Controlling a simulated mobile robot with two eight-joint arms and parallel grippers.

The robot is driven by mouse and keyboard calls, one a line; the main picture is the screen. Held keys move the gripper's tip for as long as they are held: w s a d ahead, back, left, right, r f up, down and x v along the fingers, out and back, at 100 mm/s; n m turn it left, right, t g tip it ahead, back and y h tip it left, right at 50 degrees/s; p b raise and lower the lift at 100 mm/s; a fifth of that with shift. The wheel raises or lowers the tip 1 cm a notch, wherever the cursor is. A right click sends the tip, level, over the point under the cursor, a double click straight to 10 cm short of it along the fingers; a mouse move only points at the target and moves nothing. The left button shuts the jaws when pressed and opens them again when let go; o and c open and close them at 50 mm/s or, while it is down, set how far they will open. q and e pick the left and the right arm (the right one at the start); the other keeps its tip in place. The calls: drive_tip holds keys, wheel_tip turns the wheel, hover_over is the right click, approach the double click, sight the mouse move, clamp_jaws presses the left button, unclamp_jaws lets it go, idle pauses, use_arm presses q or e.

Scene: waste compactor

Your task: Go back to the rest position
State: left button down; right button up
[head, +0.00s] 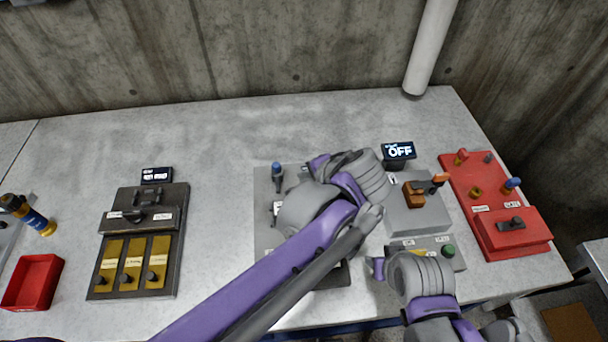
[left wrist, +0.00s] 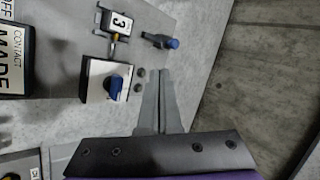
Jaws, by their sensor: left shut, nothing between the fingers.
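My left arm reaches in from the bottom of the head view, and its grey wrist covers much of the middle grey panel (head: 262,215). Its fingertips cannot be made out there. In the left wrist view my left gripper (left wrist: 160,75) is shut and empty, its two grey fingers side by side. The fingers point toward the panel, near a box with a blue knob (left wrist: 115,87) and a blue-tipped lever (left wrist: 165,42). I cannot tell whether they touch anything.
A black panel with yellow plates (head: 134,262) and a red tray (head: 33,281) lie left. A display reading OFF (head: 398,151), a grey box with an orange switch (head: 417,215) and a red panel (head: 490,195) stand right. A pipe (head: 428,50) rises behind. The table's back left is clear.

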idle(0.3)
use_arm(q)
drive_tip(key=s+a+f+n+h, duration=0.1)
drive_tip(key=s+a+f+n, duration=0.2)
drive_tip(key=s+a, duration=0.2)
drive_tip(key=s+a+f+n+g+h, duration=0.1)
drive_tip(key=s+a+f+n, duration=0.2)
drive_tip(key=a, duration=0.4)
drive_tip(key=s+a+f+n+h, duration=0.2)
drive_tip(key=s+a+f+n, duration=0.1)
drive_tip(key=s+a+n, duration=0.2)
drive_tip(key=shift+s+a+f+g, duration=0.2)
drive_tip(key=shift+s+a, duration=0.35)
drive_tip(key=shift+s+a+f+g, duration=0.2)
drive_tip(key=shift+s+a, duration=0.3)
drive_tip(key=shift+a, duration=0.05)
drive_tip(key=shift+s+a+f+n, duration=0.15)
drive_tip(key=shift+s+f+n, duration=0.05)
drive_tip(key=shift+s+n, duration=0.1)
